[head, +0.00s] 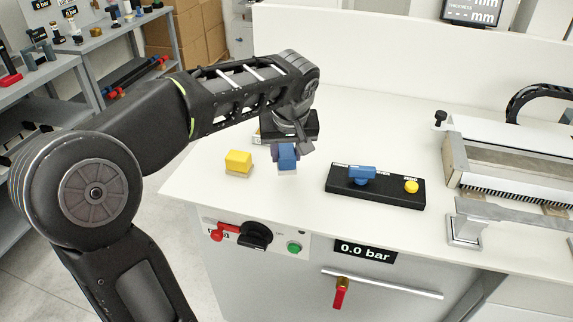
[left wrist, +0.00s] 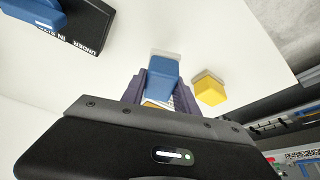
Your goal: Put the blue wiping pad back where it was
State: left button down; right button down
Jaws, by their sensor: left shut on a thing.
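The blue wiping pad (head: 287,156), a blue block with a pale underside, is between the fingers of my left gripper (head: 286,148). The gripper is shut on it and points down over the white worktop. The pad also shows between the fingers in the left wrist view (left wrist: 163,75). It is upright, at or just above the worktop; I cannot tell whether it touches. A yellow pad (head: 238,161) with a pale base stands to its left in the head view, apart from it, and also shows in the left wrist view (left wrist: 209,88). My right gripper is not in view.
A black panel (head: 375,190) with a blue lever (head: 361,174) and a yellow knob (head: 411,187) lies right of the pad. A metal machine (head: 510,165) stands further right. The worktop (head: 210,188) is bare at its front left. A dark object is partly hidden behind my gripper.

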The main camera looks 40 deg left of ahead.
aim_at(287, 164)
pick_arm(q)
jog(key=shift+f, duration=0.1)
jog(key=shift+f, duration=1.8)
jog(key=shift+f, duration=0.15)
jog(key=c, duration=0.9)
grip_release()
jog(key=shift+d+r, duration=0.1)
jog(key=shift+r, duration=0.4)
jog(key=v, duration=1.1)
jog(key=shift+s+r, duration=0.15)
